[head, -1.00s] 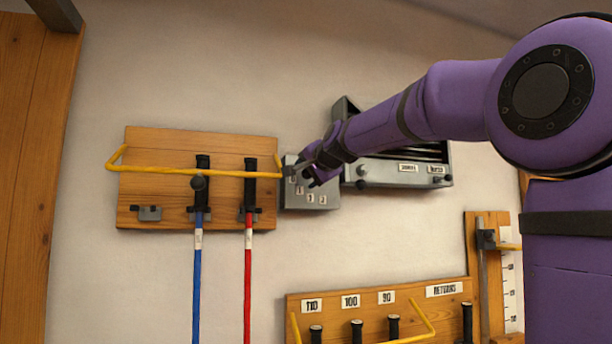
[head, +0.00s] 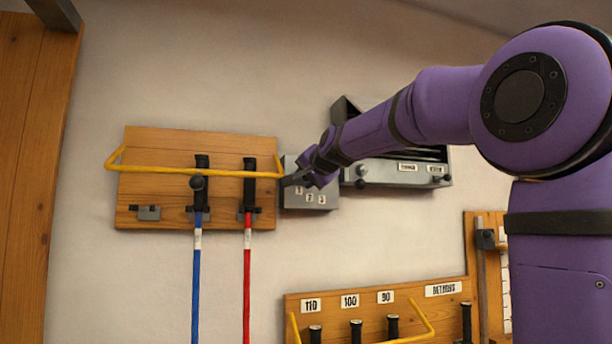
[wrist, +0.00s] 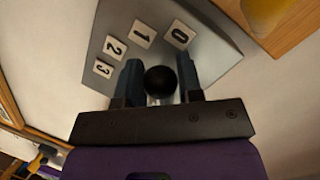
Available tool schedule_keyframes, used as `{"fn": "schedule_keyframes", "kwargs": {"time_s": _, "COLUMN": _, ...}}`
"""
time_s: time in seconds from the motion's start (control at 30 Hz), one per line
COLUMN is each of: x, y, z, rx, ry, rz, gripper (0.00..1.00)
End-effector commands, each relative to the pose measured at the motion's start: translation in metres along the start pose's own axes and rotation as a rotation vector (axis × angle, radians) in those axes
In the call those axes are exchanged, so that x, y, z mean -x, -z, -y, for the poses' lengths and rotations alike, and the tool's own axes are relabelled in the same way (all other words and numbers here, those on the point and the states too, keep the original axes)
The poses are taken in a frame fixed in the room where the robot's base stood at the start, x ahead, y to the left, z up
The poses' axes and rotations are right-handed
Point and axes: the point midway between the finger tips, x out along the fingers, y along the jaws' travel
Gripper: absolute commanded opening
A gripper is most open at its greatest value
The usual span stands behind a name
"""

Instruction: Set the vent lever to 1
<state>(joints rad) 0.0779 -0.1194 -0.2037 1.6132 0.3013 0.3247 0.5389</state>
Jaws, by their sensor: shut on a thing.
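The vent lever's grey plate (head: 318,205) is on the wall, right of the wooden rack. It also fills the top of the wrist view (wrist: 205,62), with white labels 0 (wrist: 180,36), 1 (wrist: 144,33), 2 (wrist: 116,47) and 3 (wrist: 103,69) in an arc. The lever's round black knob (wrist: 160,82) sits between the two fingers of my gripper (wrist: 160,74), which is shut on it. In the head view my gripper (head: 290,180) covers the plate's upper left and hides the lever. The lever's exact setting cannot be told.
A wooden rack (head: 150,190) with a yellow bar (head: 215,172) and blue and red rods is close on the left. A grey metal box (head: 375,178) is close on the right, behind my arm. A labelled wooden rack (head: 330,300) is below.

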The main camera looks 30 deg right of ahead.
Motion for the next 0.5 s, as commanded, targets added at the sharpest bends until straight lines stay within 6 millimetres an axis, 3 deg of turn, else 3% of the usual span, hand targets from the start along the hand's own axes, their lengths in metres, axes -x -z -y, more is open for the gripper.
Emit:
{"fn": "schedule_keyframes", "kwargs": {"time_s": 0.2, "x": -0.002, "y": -0.001, "z": -0.013, "rx": 0.215, "ry": -0.051, "rz": -0.026, "gripper": 0.10}}
{"fn": "schedule_keyframes", "kwargs": {"time_s": 0.5, "x": -0.002, "y": -0.001, "z": -0.016, "rx": 0.294, "ry": -0.068, "rz": -0.033, "gripper": 0.10}}
